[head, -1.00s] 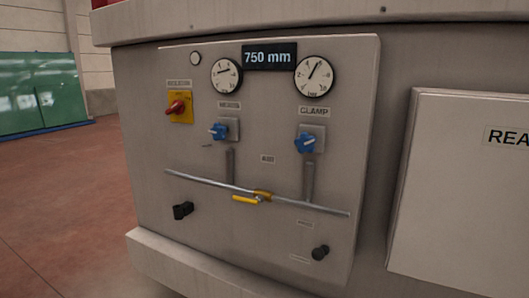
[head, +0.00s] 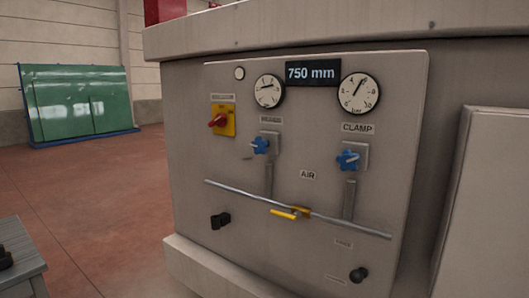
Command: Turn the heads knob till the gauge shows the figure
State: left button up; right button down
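The machine's control panel (head: 310,135) fills the middle of the head view. A blue knob (head: 260,145) sits under the left round gauge (head: 269,91), with a small label between them that is too blurred to read surely. A second blue knob (head: 348,160) sits below the CLAMP label, under the right gauge (head: 359,93), whose needle points up and slightly right. A dark display (head: 313,73) between the gauges reads 750 mm. No knob label clearly reads heads. Neither of my grippers is in view.
A red-on-yellow isolator switch (head: 222,120) is at the panel's left. A pipe (head: 240,196) with a yellow lever (head: 285,214) crosses below the knobs. A grey bench (head: 20,250) stands lower left. Green glass (head: 80,102) leans far left. Red floor between is clear.

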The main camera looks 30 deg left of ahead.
aim_at(260, 145)
jog(key=u, duration=2.9)
jog(key=i+j+u, duration=0.2)
jog(key=i, duration=0.2)
jog(key=i+j+u, duration=0.15)
jog(key=i, duration=0.3)
jog(key=i+j+u, duration=0.2)
jog(key=i, duration=0.2)
